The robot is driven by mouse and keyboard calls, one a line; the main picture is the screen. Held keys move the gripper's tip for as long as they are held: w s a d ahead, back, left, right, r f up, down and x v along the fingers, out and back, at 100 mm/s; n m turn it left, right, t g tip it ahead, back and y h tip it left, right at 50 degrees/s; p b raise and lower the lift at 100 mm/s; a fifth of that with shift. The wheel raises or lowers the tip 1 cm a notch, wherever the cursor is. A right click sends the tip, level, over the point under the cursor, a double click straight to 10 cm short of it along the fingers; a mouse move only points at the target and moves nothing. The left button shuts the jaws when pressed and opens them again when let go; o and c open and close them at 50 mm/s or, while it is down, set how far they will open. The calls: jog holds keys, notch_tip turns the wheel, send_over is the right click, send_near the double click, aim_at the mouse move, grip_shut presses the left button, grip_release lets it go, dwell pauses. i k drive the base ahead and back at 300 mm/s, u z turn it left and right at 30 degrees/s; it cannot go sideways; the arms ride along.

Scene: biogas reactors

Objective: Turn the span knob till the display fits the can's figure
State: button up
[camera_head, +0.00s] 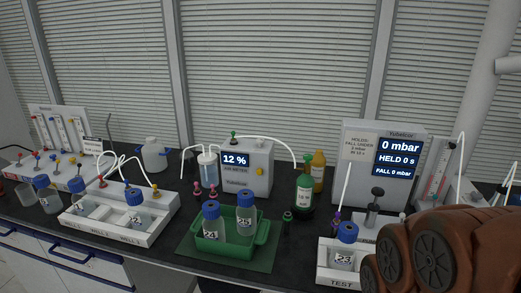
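The meter (246,183), a grey box with a lit display (236,160) reading 12 %, stands at the middle of the bench. A green can (304,190) with a white label stands right of the meter; the figure on the label is too small to read surely. A white tube arcs from the meter's top toward the can. My gripper is not in view; only brown links of my arm show at the lower right.
A green tray (266,232) with bottles 24 and 25 stands in front of the meter. A yellow bottle (319,171) stands behind the can. White racks (158,223) are at left. A pressure unit (372,140) and TEST holder (340,281) with bottle 23 are at right.

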aim_at(259, 141)
jog(key=k, duration=0.75)
jog(key=u, duration=0.9)
jog(key=i, duration=0.75)
jog(key=u, duration=0.55)
jog(key=i, duration=0.7)
jog(key=z, duration=0.8)
jog(key=i, duration=0.7)
jog(key=z, duration=0.75)
